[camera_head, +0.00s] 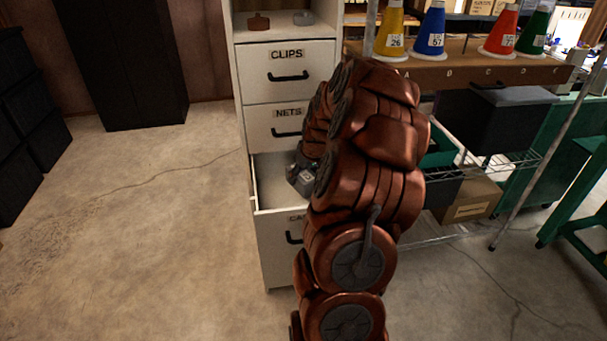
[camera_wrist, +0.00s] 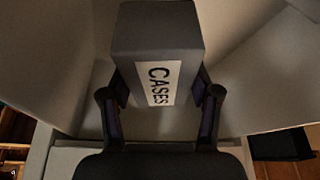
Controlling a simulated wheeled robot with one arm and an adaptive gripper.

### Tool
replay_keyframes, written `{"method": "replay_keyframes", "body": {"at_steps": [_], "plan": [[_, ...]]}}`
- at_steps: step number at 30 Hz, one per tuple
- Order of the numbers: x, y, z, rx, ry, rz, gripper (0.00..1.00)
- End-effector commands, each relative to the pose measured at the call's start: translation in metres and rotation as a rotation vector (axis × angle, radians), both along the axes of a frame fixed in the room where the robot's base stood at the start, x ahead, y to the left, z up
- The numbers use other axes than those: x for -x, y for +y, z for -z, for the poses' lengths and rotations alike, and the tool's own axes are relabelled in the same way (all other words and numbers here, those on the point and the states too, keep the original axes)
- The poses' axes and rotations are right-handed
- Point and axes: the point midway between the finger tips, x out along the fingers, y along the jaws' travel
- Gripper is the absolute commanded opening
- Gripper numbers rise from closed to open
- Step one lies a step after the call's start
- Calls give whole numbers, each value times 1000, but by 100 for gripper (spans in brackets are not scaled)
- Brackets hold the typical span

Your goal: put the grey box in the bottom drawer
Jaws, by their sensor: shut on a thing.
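The grey box (camera_wrist: 158,35) with a white CASES label shows in the wrist view, between the two fingers of my gripper (camera_wrist: 160,92), which is shut on it. Pale drawer walls surround the box in that view. I cannot tell whether it touches the drawer floor. In the head view the bottom drawer (camera_head: 272,222) is pulled open, its front label partly hidden and starting with "CA". My arm reaches over its right side, and the end of the arm is at the open drawer. The arm hides most of the gripper and the box there.
Above are the shut CLIPS drawer (camera_head: 288,75) and NETS drawer (camera_head: 270,128). A wire rack with coloured cones (camera_head: 430,30), a dark bin (camera_head: 500,115) and a cardboard box (camera_head: 468,200) stands to the right. The floor (camera_head: 130,240) at left is clear.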

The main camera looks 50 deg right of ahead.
Motion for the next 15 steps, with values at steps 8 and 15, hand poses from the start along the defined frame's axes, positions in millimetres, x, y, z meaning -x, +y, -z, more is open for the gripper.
{"method": "replay_keyframes", "body": {"at_steps": [8, 15], "plan": [[0, -1, 1, 1, -3, 1, 18], [0, -1, 6, 1, -3, 1, 18]]}}
